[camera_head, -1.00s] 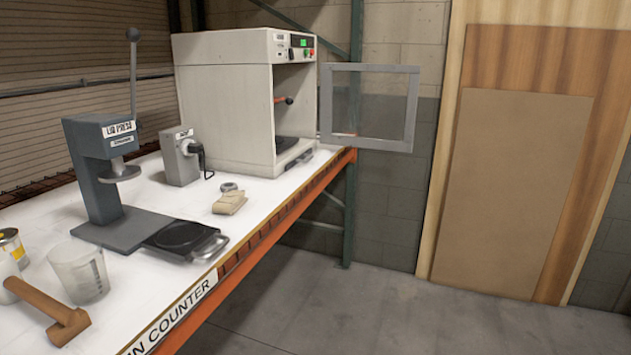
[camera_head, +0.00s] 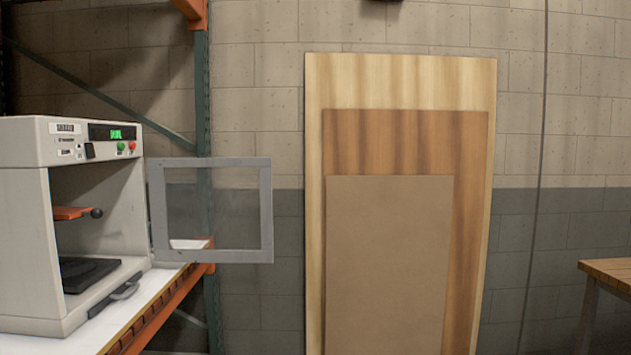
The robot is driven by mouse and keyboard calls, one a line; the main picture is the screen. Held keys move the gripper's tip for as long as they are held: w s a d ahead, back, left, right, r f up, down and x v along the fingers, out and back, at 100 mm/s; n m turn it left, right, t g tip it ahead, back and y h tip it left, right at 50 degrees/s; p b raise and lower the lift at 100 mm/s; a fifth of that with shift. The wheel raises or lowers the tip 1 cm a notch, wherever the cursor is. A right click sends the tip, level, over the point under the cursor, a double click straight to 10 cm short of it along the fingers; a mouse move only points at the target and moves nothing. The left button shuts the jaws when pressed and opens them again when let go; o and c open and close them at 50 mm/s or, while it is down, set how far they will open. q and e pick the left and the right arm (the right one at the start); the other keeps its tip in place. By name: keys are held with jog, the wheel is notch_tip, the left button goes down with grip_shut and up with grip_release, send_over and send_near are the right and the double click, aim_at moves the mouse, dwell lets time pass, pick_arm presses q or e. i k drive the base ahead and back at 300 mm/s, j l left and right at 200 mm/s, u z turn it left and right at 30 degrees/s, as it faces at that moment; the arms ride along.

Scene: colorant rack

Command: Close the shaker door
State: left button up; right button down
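The shaker (camera_head: 25,225) is a white box-shaped machine at the left of the view, on the counter. Its front is open and shows an orange clamp plate with a dark knob (camera_head: 97,213) and a black plate (camera_head: 88,273) inside. The shaker door (camera_head: 265,213) is a grey frame with a clear pane. It stands swung wide open to the right, hinged at the shaker's right front edge. Neither of my grippers is in view.
The white counter (camera_head: 110,328) with its orange beam runs along the lower left. A green rack post (camera_head: 203,100) stands behind the door. Wooden panels (camera_head: 390,270) lean on the block wall. A wooden table (camera_head: 612,270) stands at the right edge.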

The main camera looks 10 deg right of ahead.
aim_at(163, 251)
jog(key=i+l, duration=0.15)
jog(key=i, duration=0.5)
jog(key=i+l, duration=0.15)
jog(key=i, duration=0.55)
jog(key=i+l+u, duration=0.1)
jog(key=i+u, duration=0.25)
jog(key=i+l+u, duration=0.15)
jog(key=u, duration=0.2)
jog(key=i+l+u, duration=0.3)
jog(key=k+j, duration=0.05)
jog(key=j, duration=0.05)
